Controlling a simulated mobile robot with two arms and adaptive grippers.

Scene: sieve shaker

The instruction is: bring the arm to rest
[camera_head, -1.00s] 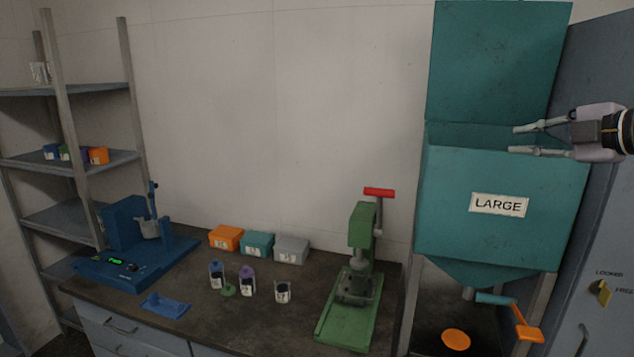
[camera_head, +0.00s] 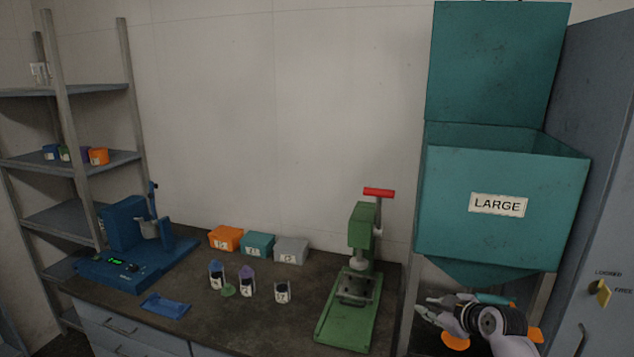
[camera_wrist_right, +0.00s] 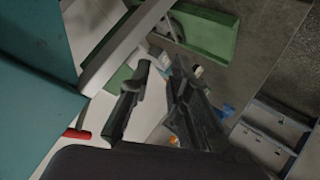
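My right gripper (camera_head: 432,308) is low at the right in the head view, under the teal hopper (camera_head: 500,235) labelled LARGE and in front of its outlet area. Its fingers point left and stand apart, with nothing between them. In the right wrist view the two dark fingers (camera_wrist_right: 160,103) are spread with a gap between them. The hopper's teal side (camera_wrist_right: 60,130) is close at the left of that view. My left gripper is not in view.
The green press (camera_head: 350,305) with a red handle stands left of the hopper. The bench holds a blue device (camera_head: 125,270), small cups (camera_head: 246,287) and lidded boxes (camera_head: 257,245). A grey cabinet (camera_head: 600,220) stands at the right. An orange part (camera_head: 456,341) lies partly hidden by my gripper.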

